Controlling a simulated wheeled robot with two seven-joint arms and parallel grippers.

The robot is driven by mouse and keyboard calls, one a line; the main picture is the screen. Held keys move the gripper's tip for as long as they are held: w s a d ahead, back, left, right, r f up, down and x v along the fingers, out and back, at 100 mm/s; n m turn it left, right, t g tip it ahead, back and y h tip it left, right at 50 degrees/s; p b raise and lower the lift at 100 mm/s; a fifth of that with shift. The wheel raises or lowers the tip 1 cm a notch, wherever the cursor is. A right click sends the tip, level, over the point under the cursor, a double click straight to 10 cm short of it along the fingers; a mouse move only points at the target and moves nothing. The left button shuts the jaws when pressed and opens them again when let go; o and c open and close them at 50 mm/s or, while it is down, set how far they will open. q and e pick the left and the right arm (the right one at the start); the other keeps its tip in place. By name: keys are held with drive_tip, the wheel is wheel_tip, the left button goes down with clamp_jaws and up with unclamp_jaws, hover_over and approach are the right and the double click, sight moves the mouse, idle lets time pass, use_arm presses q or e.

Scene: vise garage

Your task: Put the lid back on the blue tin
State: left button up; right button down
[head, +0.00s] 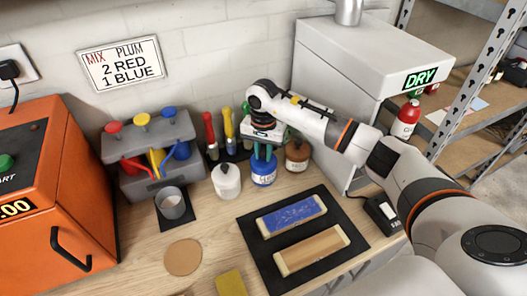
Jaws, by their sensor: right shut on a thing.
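The blue tin (264,174) stands upright on the bench between a white tin and a brown one, with a pale label on its front. My right gripper (263,153) points down directly over it, with its teal fingers at the tin's top. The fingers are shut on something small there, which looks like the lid. The fingers hide most of it, and I cannot tell whether it is seated on the rim or just above it. My left gripper is out of view.
The white tin (226,181) and brown tin (297,155) stand close on either side. A black mat (325,252) with two blocks lies in front. The DRY cabinet (365,75) stands behind my right arm.

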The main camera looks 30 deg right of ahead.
drive_tip(key=shift+b, duration=0.3)
idle(0.5)
drive_tip(key=c, duration=0.7)
unclamp_jaws()
drive_tip(key=shift+r+p, duration=1.65)
drive_tip(key=shift+r, duration=1.8)
clamp_jaws()
